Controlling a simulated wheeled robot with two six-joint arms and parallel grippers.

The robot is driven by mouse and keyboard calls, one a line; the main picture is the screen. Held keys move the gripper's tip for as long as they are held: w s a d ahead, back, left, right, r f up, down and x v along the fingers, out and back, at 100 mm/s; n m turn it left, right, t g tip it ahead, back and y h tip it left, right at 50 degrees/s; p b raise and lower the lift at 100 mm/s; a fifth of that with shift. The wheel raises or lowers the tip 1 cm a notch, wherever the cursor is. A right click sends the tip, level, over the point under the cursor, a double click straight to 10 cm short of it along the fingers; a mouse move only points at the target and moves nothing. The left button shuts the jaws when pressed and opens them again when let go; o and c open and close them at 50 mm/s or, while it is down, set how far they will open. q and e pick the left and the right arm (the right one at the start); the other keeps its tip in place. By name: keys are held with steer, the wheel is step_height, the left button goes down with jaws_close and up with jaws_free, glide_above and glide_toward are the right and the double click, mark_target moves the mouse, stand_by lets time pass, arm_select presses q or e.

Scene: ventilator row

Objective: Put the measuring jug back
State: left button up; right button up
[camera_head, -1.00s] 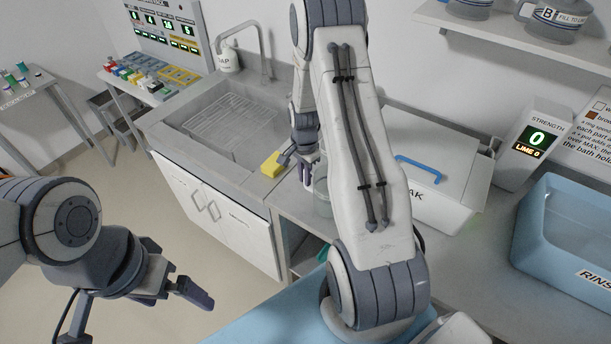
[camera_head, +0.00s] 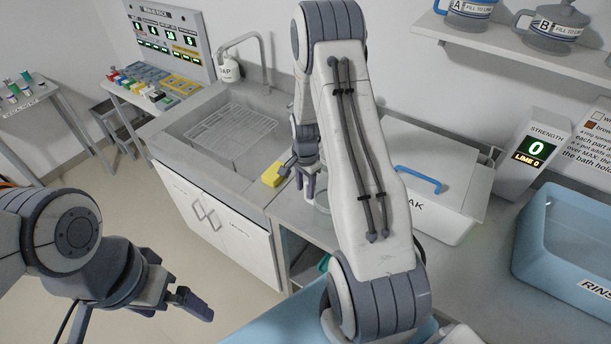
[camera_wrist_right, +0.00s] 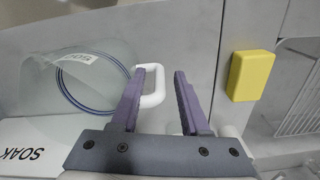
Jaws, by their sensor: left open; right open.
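The measuring jug is clear, with a label, blue rings and a white handle; it shows in the right wrist view (camera_wrist_right: 95,85). In the head view the jug (camera_head: 321,199) stands on the counter, mostly hidden by my right arm. My right gripper (camera_wrist_right: 161,78) is open at the handle, whose outer bar shows between the two fingers. I cannot tell whether a finger touches it. In the head view my right gripper (camera_head: 308,184) is beside the jug. My left gripper (camera_head: 188,301) is open and empty over the floor at lower left.
A yellow sponge (camera_head: 272,175) lies left of the right gripper by the sink (camera_head: 180,130). The white soak box (camera_head: 435,205) with a blue handle is right of the jug. A blue rinse tub (camera_head: 535,270) stands further right. Jugs (camera_head: 552,28) are on the wall shelf.

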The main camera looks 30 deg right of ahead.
step_height(320, 180, up, 10)
steer(key=b, duration=0.3)
steer(key=shift+r, duration=0.8)
steer(key=s+a+r+n, duration=0.2)
steer(key=s+a+n, duration=0.15)
steer(key=a, duration=0.35)
steer(key=s+a+r+n, duration=0.2)
steer(key=a+n, duration=0.2)
steer(key=a, duration=0.3)
steer(key=s+a+r+n, duration=0.2)
steer(key=a+r+n, duration=0.15)
steer(key=a, duration=0.35)
steer(key=s+a+n, duration=0.4)
steer(key=s+n, duration=0.2)
steer(key=s, duration=0.2)
steer(key=s+a+n+y, duration=0.1)
steer(key=s+a+n, duration=0.2)
steer(key=s+n, duration=0.3)
steer(key=s, duration=0.2)
steer(key=shift+s+a+r, duration=0.3)
steer(key=shift+a+r, duration=0.05)
steer(key=shift+a, duration=0.05)
step_height(320, 180, down, 3)
steer(key=b, duration=0.3)
